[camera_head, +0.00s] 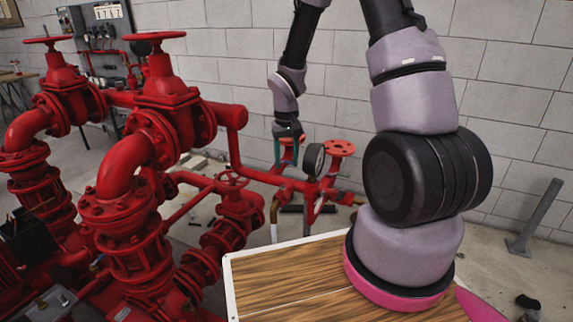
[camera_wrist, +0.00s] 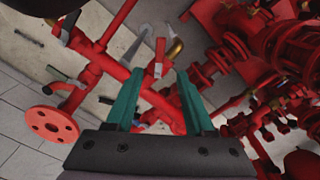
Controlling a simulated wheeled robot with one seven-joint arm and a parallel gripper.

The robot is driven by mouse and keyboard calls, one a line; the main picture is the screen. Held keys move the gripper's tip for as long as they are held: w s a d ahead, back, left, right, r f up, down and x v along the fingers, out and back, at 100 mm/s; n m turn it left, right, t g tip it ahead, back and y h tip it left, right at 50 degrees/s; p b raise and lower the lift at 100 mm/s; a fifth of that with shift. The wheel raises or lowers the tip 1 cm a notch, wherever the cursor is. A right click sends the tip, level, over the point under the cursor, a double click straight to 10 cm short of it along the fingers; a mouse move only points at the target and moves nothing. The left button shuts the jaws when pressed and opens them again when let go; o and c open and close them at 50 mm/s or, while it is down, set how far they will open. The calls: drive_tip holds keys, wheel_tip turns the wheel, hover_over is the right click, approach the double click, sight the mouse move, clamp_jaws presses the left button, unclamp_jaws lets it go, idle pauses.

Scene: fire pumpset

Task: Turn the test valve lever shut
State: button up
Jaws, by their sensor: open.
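My gripper (camera_head: 287,155) hangs with its two teal fingers pointing down over the thin red pipework near the wall. In the wrist view its fingers (camera_wrist: 159,85) are apart with nothing held between them. A short red bar (camera_wrist: 160,52), which looks like the test valve lever, shows just beyond the gap between the fingertips. It stands beside a brass fitting (camera_wrist: 175,48) and appears apart from both fingers. I cannot tell its exact depth. In the head view the lever cannot be made out behind the gripper and pipes.
Large red valves (camera_head: 165,95) and pipes crowd the left. A wooden-topped surface (camera_head: 290,280) lies in front.

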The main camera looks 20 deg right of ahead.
sight(285, 192)
drive_tip(key=c, duration=0.4)
drive_tip(key=shift+a+n, duration=0.3)
drive_tip(key=shift+n, duration=0.2)
clamp_jaws()
drive_tip(key=a+f+n+h, duration=0.25)
drive_tip(key=a+n, duration=0.65)
drive_tip(key=n, duration=0.8)
drive_tip(key=d+f, duration=0.1)
drive_tip(key=f, duration=0.2)
drive_tip(key=d+f, duration=0.4)
drive_tip(key=f, duration=0.1)
drive_tip(key=shift+d+f, duration=0.1)
drive_tip(key=shift+f, duration=0.2)
drive_tip(key=shift+d, duration=0.65)
